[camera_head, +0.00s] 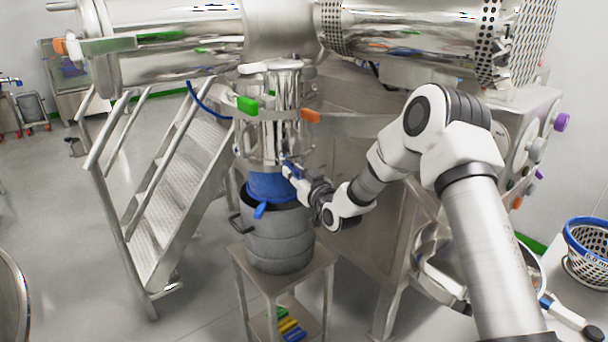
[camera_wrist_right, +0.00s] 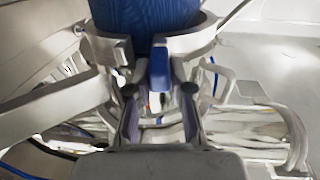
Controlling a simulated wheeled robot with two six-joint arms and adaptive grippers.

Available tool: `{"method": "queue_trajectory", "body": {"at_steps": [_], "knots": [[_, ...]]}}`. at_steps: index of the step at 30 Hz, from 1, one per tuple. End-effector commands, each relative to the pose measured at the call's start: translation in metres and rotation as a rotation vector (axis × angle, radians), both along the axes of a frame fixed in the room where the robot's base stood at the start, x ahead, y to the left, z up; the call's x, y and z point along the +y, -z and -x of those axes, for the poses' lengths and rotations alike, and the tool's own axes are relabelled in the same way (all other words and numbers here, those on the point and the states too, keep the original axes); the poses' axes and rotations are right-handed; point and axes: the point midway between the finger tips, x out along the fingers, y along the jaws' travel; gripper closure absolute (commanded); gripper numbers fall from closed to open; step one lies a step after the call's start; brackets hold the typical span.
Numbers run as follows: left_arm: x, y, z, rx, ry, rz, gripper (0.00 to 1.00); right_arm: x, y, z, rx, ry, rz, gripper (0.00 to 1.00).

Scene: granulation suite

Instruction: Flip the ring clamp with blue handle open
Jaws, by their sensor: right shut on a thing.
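The steel ring clamp (camera_wrist_right: 205,32) wraps around a blue sleeve below the machine's vertical outlet. It shows in the head view as a band (camera_head: 253,164) above the blue sleeve (camera_head: 270,186). Its blue handle (camera_wrist_right: 158,68) points toward the wrist camera and lies between the fingers of my right gripper (camera_wrist_right: 160,104). In the head view, my right gripper (camera_head: 291,170) reaches in from the right and is shut on the handle, which is mostly hidden by the fingers. Whether the clamp's latch has loosened cannot be told. My left gripper is not in view.
A grey drum (camera_head: 280,240) stands under the outlet on a small steel stand (camera_head: 273,282). A second blue lever (camera_head: 260,211) shows at the drum's front rim. Metal stairs (camera_head: 185,190) stand left.

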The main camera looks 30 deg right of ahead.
Motion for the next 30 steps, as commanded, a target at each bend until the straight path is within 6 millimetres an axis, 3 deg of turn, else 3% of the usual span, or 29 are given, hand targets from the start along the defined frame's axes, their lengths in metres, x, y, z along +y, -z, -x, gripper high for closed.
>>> {"method": "queue_trajectory", "body": {"at_steps": [8,18,30], "knots": [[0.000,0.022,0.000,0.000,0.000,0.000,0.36,0.064,0.003,-0.013,-0.001,0.209,0.009,1.00],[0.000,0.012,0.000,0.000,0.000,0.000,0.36,0.136,-0.001,-0.050,-0.001,0.526,-0.001,1.00],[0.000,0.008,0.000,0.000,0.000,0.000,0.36,0.171,0.002,-0.084,0.002,0.736,-0.007,1.00]]}}
